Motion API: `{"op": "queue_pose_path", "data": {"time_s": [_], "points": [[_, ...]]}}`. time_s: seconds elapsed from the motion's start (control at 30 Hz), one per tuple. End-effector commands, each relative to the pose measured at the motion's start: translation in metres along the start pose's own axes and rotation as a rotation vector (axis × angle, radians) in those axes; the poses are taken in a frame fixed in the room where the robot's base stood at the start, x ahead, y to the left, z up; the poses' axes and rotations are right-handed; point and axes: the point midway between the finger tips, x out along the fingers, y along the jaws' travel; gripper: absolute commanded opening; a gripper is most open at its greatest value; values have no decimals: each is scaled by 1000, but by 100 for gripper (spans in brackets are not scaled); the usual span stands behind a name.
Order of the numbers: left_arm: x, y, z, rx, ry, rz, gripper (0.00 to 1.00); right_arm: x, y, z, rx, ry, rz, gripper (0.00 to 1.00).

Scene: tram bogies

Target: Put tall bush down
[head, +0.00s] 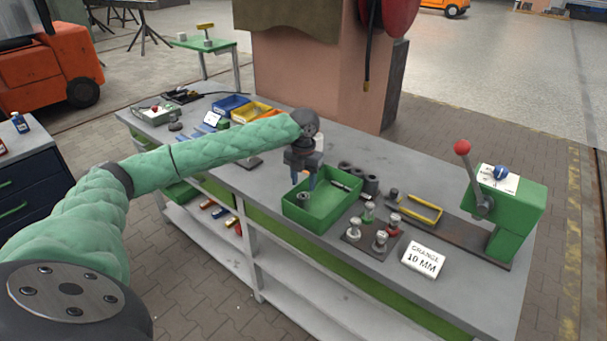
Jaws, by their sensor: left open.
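My left gripper (303,184) is open, pointing down over the left part of a green tray (331,224) on the workbench. A small grey bush (303,199) with a dark hole in its top stands in the tray, just below the fingertips. Whether the fingers still touch it I cannot tell. My right gripper is not in view.
On the grey workbench (285,247), a dark plate (356,238) with several metal parts lies right of the tray. Blue and yellow bins (231,104) sit at the back left.

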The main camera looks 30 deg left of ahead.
Motion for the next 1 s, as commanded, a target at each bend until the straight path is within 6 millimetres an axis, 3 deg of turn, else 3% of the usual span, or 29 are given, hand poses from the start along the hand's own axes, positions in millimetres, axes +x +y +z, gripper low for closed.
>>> {"op": "queue_pose_path", "data": {"time_s": [0.2, 0.4, 1.0], "points": [[-28, 0, 1, -1, -3, 0, 45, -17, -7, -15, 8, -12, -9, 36], [-42, 0, 0, -1, 0, 0, 45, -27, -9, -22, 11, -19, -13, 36], [-45, 0, 0, -1, 0, 0, 45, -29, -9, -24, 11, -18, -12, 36]]}}
